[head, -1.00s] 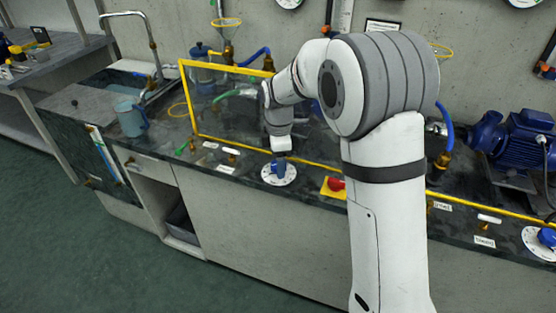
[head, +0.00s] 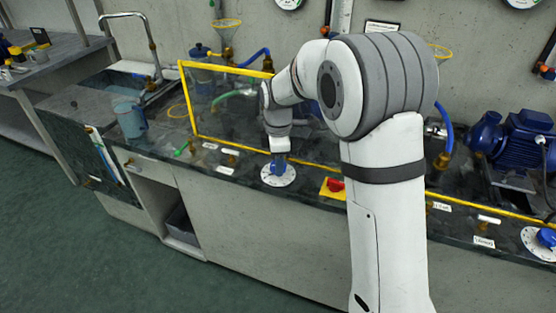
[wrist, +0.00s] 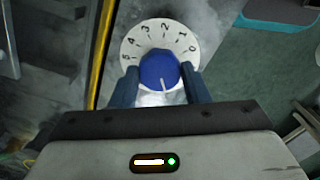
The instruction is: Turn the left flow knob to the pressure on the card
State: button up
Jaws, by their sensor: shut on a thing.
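The left flow knob (wrist: 158,68) is blue and sits on a round white dial (wrist: 138,40) numbered 0 to 5. A white line on the knob points toward the bottom of the wrist view, away from the numbers. My gripper (wrist: 160,82) is shut on the knob, one finger on each side. In the head view my gripper (head: 279,162) reaches down onto the knob over its dial (head: 290,177) at the bench front. A white card (head: 383,26) on the wall is partly behind my arm and unreadable. The gauges at the top edge are cut off.
A yellow-framed clear panel (head: 188,98) stands just behind the knob. A red knob on a yellow plate (head: 333,188) is to its right. A second blue knob (head: 546,237) and a blue pump (head: 520,140) are at far right. A blue jug (head: 130,120) stands left.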

jog(key=m+p, duration=0.1)
jog(key=m, duration=0.3)
jog(key=shift+r, duration=0.1)
jog(key=m+p, duration=0.1)
jog(key=m, duration=0.4)
jog(key=m+p, duration=0.1)
jog(key=m, duration=0.7)
jog(key=shift+w+m, duration=0.1)
jog(key=shift+m, duration=0.5)
jog(key=o, duration=1)
notch_tip(320, 180, up, 8)
jog(key=shift+f+p, duration=0.15)
jog(key=shift+p, duration=0.25)
